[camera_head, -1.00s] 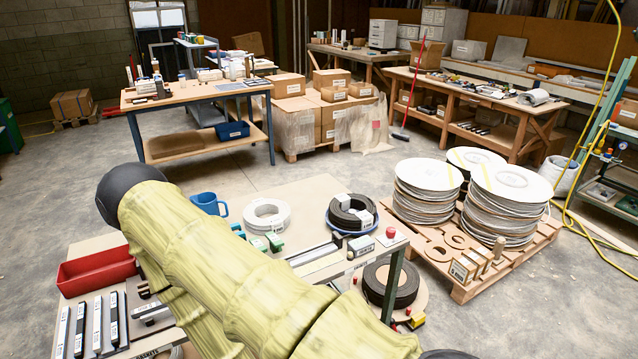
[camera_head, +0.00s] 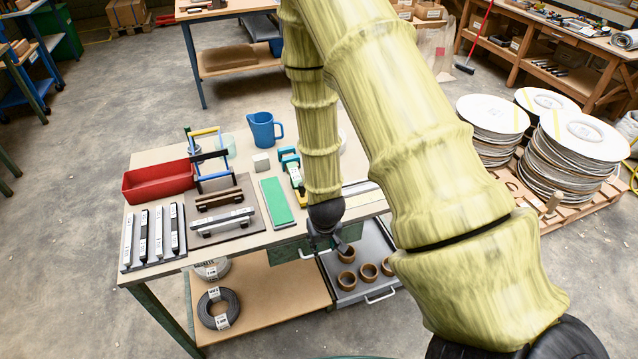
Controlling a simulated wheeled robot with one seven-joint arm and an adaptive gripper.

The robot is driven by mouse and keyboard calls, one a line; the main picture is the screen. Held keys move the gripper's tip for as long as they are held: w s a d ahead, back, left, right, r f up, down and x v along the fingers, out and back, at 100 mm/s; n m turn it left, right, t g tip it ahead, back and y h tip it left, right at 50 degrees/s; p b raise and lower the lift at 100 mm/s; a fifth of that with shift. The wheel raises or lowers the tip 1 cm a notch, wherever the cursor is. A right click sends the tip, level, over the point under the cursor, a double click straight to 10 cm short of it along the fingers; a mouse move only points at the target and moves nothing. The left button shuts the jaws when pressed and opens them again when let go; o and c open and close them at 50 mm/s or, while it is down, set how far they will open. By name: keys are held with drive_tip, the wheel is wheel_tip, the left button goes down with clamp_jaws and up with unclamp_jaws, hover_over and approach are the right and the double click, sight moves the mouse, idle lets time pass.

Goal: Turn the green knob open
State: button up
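I cannot make out a green knob for certain. A green unit (camera_head: 287,252) hangs under the front edge of the workbench, partly hidden by my gripper. An open grey drawer (camera_head: 376,290) with several brown rings stands to its right. My gripper (camera_head: 340,247) points down at the bench's front edge, near the green unit and the drawer's back left. It is dark and small here, and its finger gap is unclear. My yellow-sleeved arm covers the right part of the bench.
The bench (camera_head: 243,241) holds a red bin (camera_head: 157,182), a blue jug (camera_head: 264,130), a green strip (camera_head: 277,203) and several labelled bars. A lower shelf (camera_head: 270,305) carries coils. Stacked white discs (camera_head: 585,140) stand right. Floor in front is clear.

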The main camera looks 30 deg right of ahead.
drive_tip(key=w+d+r+m+t, duration=0.1)
drive_tip(key=w+d+r, duration=0.35)
drive_tip(key=r, duration=0.35)
drive_tip(key=w+d+r+m, duration=0.1)
drive_tip(key=w+d+r, duration=0.2)
drive_tip(key=w+r, duration=0.35)
drive_tip(key=shift+t, duration=0.3)
drive_tip(key=shift+p+x, duration=1.95)
drive_tip(key=shift+x, duration=3)
drive_tip(key=shift+w+r, duration=0.15)
drive_tip(key=shift+w, duration=0.05)
drive_tip(key=c, duration=0.7)
drive_tip(key=shift+c, duration=0.2)
